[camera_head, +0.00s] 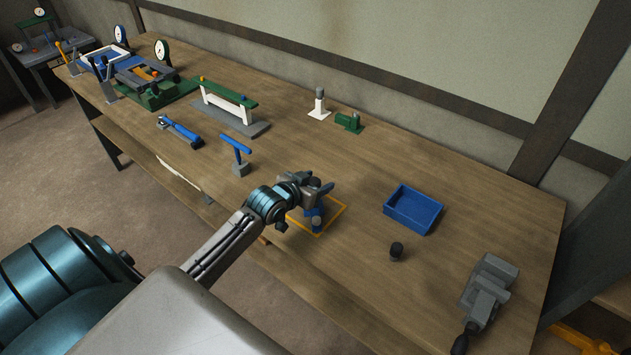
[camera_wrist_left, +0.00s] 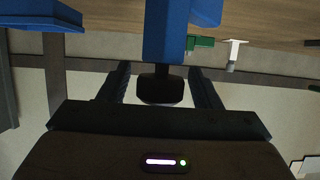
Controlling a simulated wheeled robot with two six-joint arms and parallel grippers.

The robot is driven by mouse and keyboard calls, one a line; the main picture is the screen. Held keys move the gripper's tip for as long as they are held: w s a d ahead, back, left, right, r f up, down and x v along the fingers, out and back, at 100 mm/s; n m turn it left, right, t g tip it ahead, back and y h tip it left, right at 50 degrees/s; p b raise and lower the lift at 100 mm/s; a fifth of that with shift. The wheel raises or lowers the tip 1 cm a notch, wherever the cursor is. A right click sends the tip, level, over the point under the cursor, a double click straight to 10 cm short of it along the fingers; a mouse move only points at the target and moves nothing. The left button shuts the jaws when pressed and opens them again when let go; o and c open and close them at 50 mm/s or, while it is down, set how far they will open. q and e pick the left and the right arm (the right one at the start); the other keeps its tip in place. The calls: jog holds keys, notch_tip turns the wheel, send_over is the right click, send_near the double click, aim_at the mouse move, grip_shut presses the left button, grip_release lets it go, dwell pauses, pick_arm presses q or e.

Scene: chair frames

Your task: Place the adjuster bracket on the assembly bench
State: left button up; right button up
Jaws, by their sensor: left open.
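A blue piece with a dark knob, which looks like the adjuster bracket (camera_head: 318,212), stands within an orange square outline (camera_head: 334,221) on the wooden assembly bench (camera_head: 350,280). My left gripper (camera_head: 318,192) is at it and hides part of it. In the left wrist view, the blue upright (camera_wrist_left: 167,35) ends in a dark knob (camera_wrist_left: 160,88) between the two spread fingers (camera_wrist_left: 162,86). Gaps show on both sides of the knob, so the jaws are open around it. My right gripper is not in view.
A blue tray (camera_head: 414,209), a dark knob (camera_head: 396,251) and a grey vise (camera_head: 487,290) are on the right. A blue T-shaped tool (camera_head: 237,153) stands to the left. White (camera_head: 319,104) and green (camera_head: 349,122) parts stand behind. Bench space between them is clear.

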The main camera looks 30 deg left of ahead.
pick_arm(q)
jog(key=shift+r, duration=0.15)
jog(key=v, duration=1.2)
